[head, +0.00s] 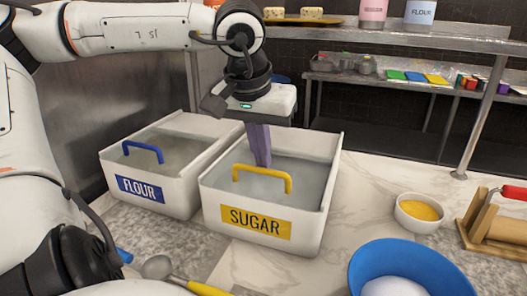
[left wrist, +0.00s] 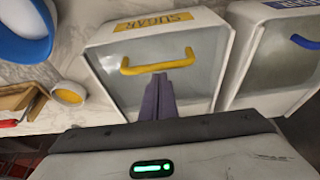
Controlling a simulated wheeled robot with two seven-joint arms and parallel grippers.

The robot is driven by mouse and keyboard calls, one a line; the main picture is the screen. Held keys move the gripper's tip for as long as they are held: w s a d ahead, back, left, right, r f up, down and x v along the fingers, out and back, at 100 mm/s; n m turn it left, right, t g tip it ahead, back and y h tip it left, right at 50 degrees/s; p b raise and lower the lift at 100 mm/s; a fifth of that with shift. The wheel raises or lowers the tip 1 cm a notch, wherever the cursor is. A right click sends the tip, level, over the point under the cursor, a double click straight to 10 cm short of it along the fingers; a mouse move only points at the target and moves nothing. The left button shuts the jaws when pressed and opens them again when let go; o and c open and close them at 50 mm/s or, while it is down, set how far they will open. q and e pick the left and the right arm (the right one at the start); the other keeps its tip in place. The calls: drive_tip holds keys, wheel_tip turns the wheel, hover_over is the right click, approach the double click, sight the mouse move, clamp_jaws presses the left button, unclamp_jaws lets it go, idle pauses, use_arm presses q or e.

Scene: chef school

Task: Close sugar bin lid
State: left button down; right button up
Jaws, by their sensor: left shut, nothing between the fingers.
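The white sugar bin (head: 273,236) stands on the counter with a yellow SUGAR label on its front. Its lid (head: 308,182) looks clear or greyish, with a yellow handle (head: 262,176). The lid lies across the bin's front part; I cannot tell whether it is fully shut. My left gripper (head: 263,162) points down over the lid, its purple fingers together and empty, just behind the handle. In the left wrist view the fingertips (left wrist: 168,77) are close to the handle (left wrist: 157,66); contact is unclear. My right gripper is not in view.
The flour bin (head: 168,204) with a blue handle stands close on the left. A small yellow-filled bowl (head: 418,212), a blue bowl (head: 369,272), a wooden rack (head: 492,228) and a scoop (head: 158,268) are on the counter.

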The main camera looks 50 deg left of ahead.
use_arm(q)
drive_tip(key=w+a, duration=0.1)
drive_tip(key=w+a+r+p, duration=0.1)
drive_tip(key=w, duration=0.1)
drive_tip(key=shift+r, duration=0.2)
drive_tip(key=v, duration=0.9)
drive_tip(key=shift+d+r, duration=0.2)
drive_tip(key=shift+s+f, duration=0.1)
drive_tip(key=shift+s, duration=0.1)
